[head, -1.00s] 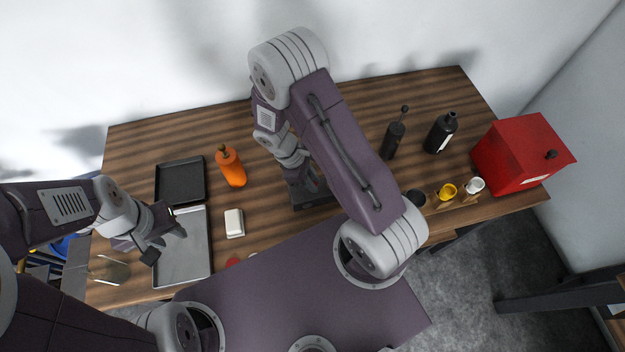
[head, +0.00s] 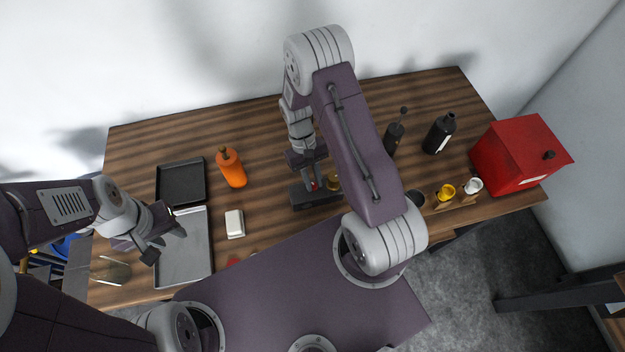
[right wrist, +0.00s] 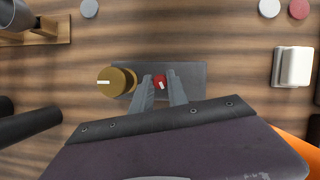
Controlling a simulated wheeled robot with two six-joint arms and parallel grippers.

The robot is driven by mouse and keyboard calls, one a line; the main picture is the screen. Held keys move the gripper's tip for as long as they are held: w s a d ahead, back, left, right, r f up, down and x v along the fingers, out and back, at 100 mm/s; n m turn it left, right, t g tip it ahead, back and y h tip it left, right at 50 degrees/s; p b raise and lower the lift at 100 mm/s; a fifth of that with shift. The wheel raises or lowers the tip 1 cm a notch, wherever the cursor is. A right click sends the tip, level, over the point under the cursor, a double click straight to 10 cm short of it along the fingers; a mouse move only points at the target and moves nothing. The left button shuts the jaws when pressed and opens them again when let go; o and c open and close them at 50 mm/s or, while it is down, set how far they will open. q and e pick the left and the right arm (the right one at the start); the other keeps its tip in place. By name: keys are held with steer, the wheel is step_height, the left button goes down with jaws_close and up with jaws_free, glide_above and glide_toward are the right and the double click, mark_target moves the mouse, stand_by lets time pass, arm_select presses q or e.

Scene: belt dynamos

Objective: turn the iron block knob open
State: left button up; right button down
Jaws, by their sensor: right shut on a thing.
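A dark grey iron block (head: 305,199) lies on the table; it also shows in the right wrist view (right wrist: 193,72). It carries a small red knob (right wrist: 159,79) with a white mark and a larger brass knob (right wrist: 122,76) with a white mark, left of the red one in the right wrist view. My right gripper (right wrist: 161,83) points down over the block with its fingers on either side of the red knob, shut on it. The brass knob is outside the fingers. My left gripper (head: 169,241) is open and empty over the grey tray.
An orange bottle (head: 231,168), a white box (head: 235,223), a black tray (head: 180,182) and a grey tray (head: 183,270) lie left of the block. Black bottles (head: 439,134), small cups (head: 446,192) and a red box (head: 520,153) stand at the right.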

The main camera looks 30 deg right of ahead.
steer(key=m+y, duration=0.1)
steer(key=m, duration=0.3)
steer(key=shift+d+m+y, duration=0.15)
steer(key=shift+m+y, duration=0.25)
stand_by(0.4)
steer(key=c, duration=1.3)
jaws_free()
steer(key=shift+s, duration=0.1)
steer(key=shift+w+r, duration=0.2)
steer(key=shift+r, duration=0.1)
steer(key=b+v, duration=0.2)
steer(key=v, duration=0.6)
steer(key=shift+r, duration=0.25)
steer(key=shift+s+d, duration=0.1)
steer(key=shift+s, duration=0.05)
